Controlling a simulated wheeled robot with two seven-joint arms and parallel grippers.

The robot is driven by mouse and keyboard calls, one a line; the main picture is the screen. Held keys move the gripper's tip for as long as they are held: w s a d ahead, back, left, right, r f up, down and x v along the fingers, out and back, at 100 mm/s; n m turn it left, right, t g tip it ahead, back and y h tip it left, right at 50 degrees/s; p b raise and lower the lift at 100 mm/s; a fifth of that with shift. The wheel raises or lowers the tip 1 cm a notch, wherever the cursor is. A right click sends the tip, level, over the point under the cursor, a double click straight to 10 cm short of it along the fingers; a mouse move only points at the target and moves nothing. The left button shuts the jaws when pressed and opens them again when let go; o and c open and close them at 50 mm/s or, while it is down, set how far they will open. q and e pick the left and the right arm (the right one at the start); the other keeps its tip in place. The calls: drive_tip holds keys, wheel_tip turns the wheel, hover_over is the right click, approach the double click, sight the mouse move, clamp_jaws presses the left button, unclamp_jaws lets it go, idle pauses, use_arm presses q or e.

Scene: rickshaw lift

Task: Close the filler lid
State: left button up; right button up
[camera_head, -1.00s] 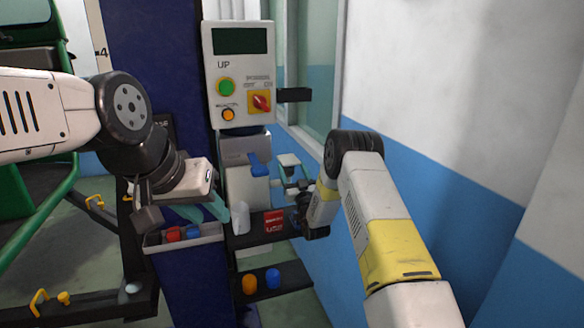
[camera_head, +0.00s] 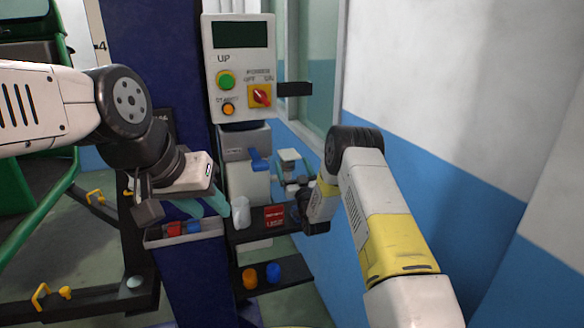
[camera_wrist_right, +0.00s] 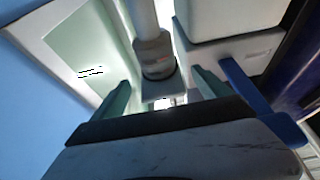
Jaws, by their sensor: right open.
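The lift's grey-white power unit (camera_head: 246,180) stands below the control box. A blue piece (camera_head: 259,160) sticks out at its upper right; it also shows in the right wrist view (camera_wrist_right: 245,90). I cannot tell surely which part is the filler lid. My right gripper (camera_head: 291,182) is beside the unit, on its right, partly hidden by its own wrist. In the right wrist view its teal fingers (camera_wrist_right: 160,92) are apart, with a grey cylinder (camera_wrist_right: 155,58) beyond the gap. My left gripper (camera_head: 208,205) is left of the unit, above a small tray; its jaw gap is unclear.
The control box (camera_head: 238,65) hangs above the unit. A small tray (camera_head: 183,235) with red and blue items is fixed to the blue column. A dark shelf (camera_head: 270,278) holds orange and blue caps. The wall (camera_head: 440,170) is close on the right.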

drive_tip(key=v, duration=0.8)
wheel_tip(320, 180, up, 6)
drive_tip(key=w+d+g+h, duration=0.1)
drive_tip(key=w, duration=0.2)
drive_tip(key=s+d+r+m+g+h, duration=0.1)
drive_tip(key=s+d+r+g+h, duration=0.2)
drive_tip(key=r, duration=0.4)
drive_tip(key=s+d+r+m+g, duration=0.1)
drive_tip(key=s+d+r+g, duration=0.25)
drive_tip(key=s+r, duration=0.2)
drive_tip(key=s+d+g, duration=0.1)
drive_tip(key=s+g, duration=0.3)
drive_tip(key=s, duration=1.4)
drive_tip(key=s+d+r+m+g, duration=0.1)
drive_tip(key=s+d+g, duration=0.1)
drive_tip(key=s, duration=1.7)
drive_tip(key=shift+s+d+g+h, duration=0.25)
drive_tip(key=shift+g+h, duration=0.15)
drive_tip(key=shift+g, duration=0.45)
